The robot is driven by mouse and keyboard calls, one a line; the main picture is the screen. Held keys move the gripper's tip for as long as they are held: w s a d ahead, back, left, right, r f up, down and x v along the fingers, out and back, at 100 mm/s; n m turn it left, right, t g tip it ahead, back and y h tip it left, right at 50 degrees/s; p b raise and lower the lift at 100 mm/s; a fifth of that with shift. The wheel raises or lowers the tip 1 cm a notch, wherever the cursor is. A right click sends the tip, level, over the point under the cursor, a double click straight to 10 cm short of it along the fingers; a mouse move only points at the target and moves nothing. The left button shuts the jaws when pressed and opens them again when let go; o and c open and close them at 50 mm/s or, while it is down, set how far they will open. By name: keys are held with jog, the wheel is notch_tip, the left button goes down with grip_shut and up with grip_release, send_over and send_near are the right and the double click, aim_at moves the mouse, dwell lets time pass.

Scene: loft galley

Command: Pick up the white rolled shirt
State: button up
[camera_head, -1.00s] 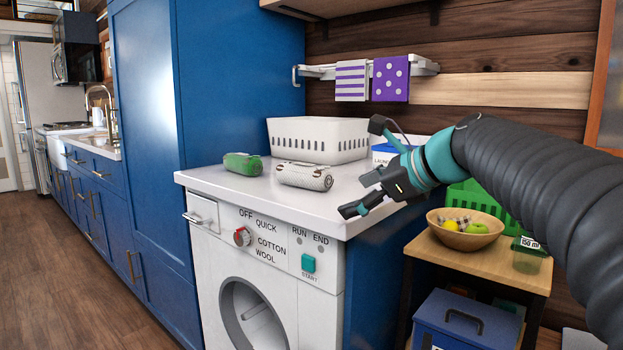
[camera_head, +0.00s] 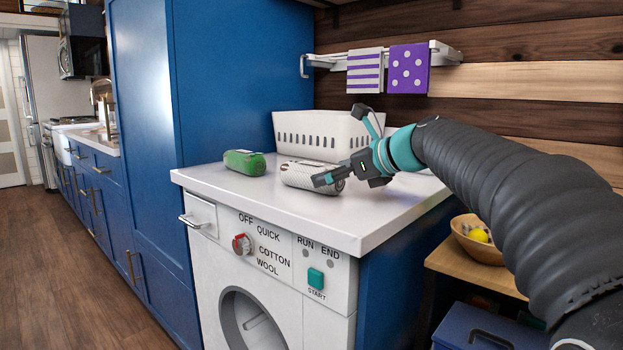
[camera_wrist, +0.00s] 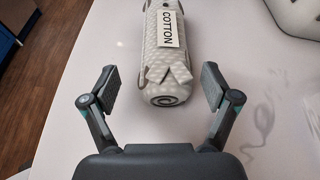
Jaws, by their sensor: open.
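The white rolled shirt (camera_head: 306,174) lies on the white countertop above the washing machine, partly hidden behind my gripper in the head view. In the wrist view the white rolled shirt (camera_wrist: 169,55) has a textured surface, a "COTTON" label and a spiral end facing me. My gripper (camera_head: 337,178) is at the shirt's right end in the head view. In the wrist view my gripper (camera_wrist: 160,88) is open, its fingers spread to either side of the shirt's near end, with gaps between them and the shirt.
A green rolled cloth (camera_head: 244,162) lies left of the shirt. A white perforated basket (camera_head: 300,131) stands behind it. A tall blue cabinet (camera_head: 215,80) bounds the counter's left. The countertop (camera_head: 300,222) is clear in front. A wooden bowl (camera_head: 478,245) stands at lower right.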

jog(key=shift+w+x, duration=0.2)
jog(key=shift+x, duration=2.5)
jog(key=shift+d+r, duration=0.15)
jog(key=shift+r, duration=0.05)
jog(key=c, duration=1.6)
